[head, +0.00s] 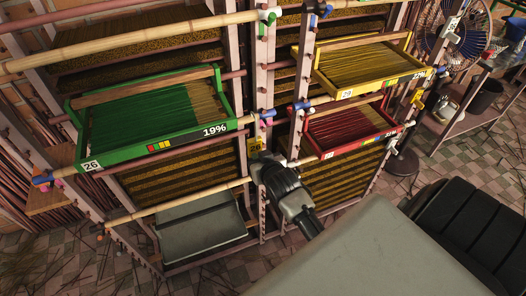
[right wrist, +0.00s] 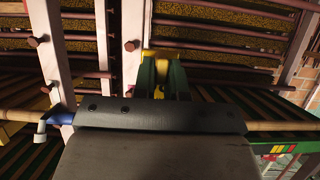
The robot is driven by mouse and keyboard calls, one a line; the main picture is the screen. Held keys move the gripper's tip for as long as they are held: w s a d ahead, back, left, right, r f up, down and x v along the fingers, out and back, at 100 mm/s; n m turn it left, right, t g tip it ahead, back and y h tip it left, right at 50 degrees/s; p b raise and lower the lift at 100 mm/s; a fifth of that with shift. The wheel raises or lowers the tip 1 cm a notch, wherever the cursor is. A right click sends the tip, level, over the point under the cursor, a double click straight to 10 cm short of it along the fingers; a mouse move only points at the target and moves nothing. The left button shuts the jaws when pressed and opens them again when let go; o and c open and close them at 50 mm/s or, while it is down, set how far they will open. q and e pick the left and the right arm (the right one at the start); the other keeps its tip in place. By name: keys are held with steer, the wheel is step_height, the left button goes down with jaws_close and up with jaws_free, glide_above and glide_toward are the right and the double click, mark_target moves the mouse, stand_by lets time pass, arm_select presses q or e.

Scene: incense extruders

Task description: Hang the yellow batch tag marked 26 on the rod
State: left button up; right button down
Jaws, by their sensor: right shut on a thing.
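My right gripper (head: 261,162) is at the rack's middle post, shut on a small yellow tag (head: 255,145). Yellow bits of the tag show between the dark fingers (right wrist: 161,78) in the right wrist view. Its number cannot be read, and I cannot tell whether it touches a rod. A bamboo rod (head: 170,205) runs below the green tray towards the gripper. The green tray (head: 180,141), marked 26 and 19%, sits on the rack left of the gripper. My left gripper is out of view.
A yellow tray (head: 387,85) and a red tray (head: 357,143) sit on the rack's right bay. Another yellow tag (head: 417,97) hangs at its right post. A grey tray (head: 202,237) is low on the left. A blue fan (head: 450,32) stands at the right.

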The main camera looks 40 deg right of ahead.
steer(key=shift+w+d+f+b, duration=0.15)
steer(key=shift+w+b, duration=0.15)
steer(key=shift+w, duration=0.25)
steer(key=shift+w+d+r+b, duration=0.1)
steer(key=shift+w+b, duration=0.2)
steer(key=shift+w, duration=0.25)
steer(key=shift+f+b, duration=0.4)
steer(key=shift+f, duration=0.4)
steer(key=shift+w, duration=0.1)
steer(key=c, duration=0.8)
jaws_free()
